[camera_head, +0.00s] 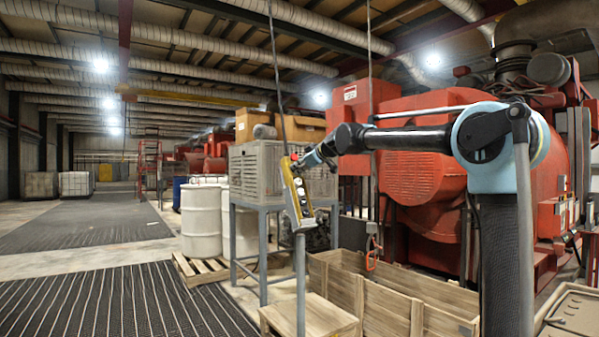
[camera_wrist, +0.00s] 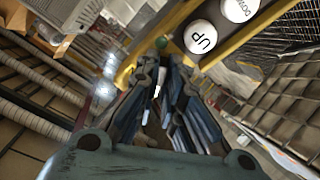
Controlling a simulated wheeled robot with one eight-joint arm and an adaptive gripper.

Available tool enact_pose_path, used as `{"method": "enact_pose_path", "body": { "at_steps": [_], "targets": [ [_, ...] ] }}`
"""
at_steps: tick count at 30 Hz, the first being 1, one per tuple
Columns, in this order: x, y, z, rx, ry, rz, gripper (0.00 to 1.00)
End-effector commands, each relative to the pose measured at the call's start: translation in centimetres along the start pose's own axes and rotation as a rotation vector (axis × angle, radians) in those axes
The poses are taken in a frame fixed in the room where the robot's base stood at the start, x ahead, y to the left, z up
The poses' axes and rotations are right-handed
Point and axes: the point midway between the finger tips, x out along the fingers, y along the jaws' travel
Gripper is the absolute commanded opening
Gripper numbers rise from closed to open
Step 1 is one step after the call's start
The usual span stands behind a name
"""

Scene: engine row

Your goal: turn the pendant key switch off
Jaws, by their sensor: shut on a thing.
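The yellow pendant (camera_head: 297,195) hangs on a cable left of my arm and tilts a little. It has a column of pale buttons. My gripper (camera_head: 303,164) is at its upper part, reaching in from the right. In the wrist view the pendant's yellow housing (camera_wrist: 130,68) lies past my fingers, with white UP (camera_wrist: 201,37) and DOWN (camera_wrist: 238,8) buttons to the upper right. My gripper (camera_wrist: 165,66) is shut at the pendant's key switch. The fingers hide the key, so its turn angle cannot be told. A small green spot (camera_wrist: 161,43) shows by the fingertips.
An open wooden crate (camera_head: 388,309) stands below my arm. A grey louvred unit on a stand (camera_head: 257,172) is behind the pendant. White drums (camera_head: 201,222) stand on a pallet to the left. Large red engines (camera_head: 420,178) fill the right. The left aisle is clear.

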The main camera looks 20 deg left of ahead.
Motion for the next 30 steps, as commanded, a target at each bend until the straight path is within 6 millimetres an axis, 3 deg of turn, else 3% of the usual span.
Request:
{"method": "enact_pose_path", "body": {
  "at_steps": [11, 12, 14, 15, 25, 30],
  "targets": [
    [0.0, 0.0, 0.1, -0.006, -0.002, -0.001, 0.0],
    [0.0, 0.0, 0.2, -0.006, -0.002, 0.0, 0.13],
    [0.0, 0.0, 0.1, -0.006, -0.002, 0.0, 0.26],
    [0.0, 0.0, 0.1, -0.006, -0.002, 0.0, 0.28],
    [-0.1, 0.0, 0.1, -0.005, -0.001, 0.0, 0.28],
    [-1.4, 0.1, 0.1, -0.004, -0.001, 0.0, 0.28]
  ]
}}
